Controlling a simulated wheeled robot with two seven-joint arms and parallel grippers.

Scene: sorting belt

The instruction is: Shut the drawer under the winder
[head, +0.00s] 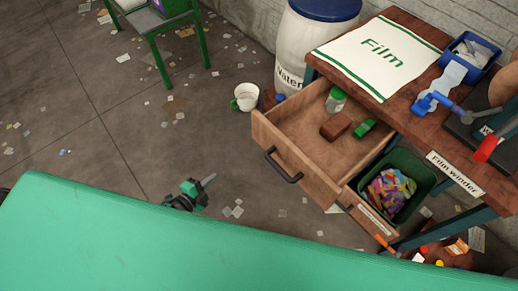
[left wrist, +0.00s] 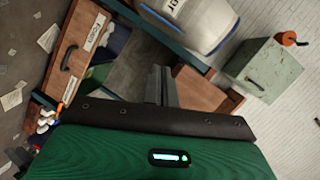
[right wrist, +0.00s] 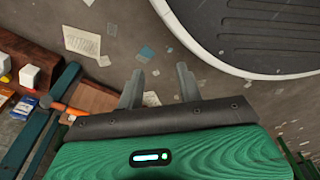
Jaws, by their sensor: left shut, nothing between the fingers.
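The drawer (head: 325,150) under the winder table is pulled well out in the head view, its dark handle (head: 283,165) facing the lower left. A reddish-brown block, a green piece and a green-lidded jar lie inside it. My left gripper (head: 209,180) is shut and empty, left of the drawer front and clear of the handle. Its closed fingers show in the left wrist view (left wrist: 160,85). A brown panel with a dark handle (left wrist: 69,59) is at left there; I cannot tell whether it is this drawer. My right gripper (right wrist: 158,85) is open and empty over the floor.
The winder table (head: 415,115) carries a Film sheet and a blue tray. A green bin (head: 427,177) of colourful scraps is right of the drawer. A white barrel (head: 300,50) and a white cup (head: 247,97) stand behind it. Open floor with paper scraps lies left.

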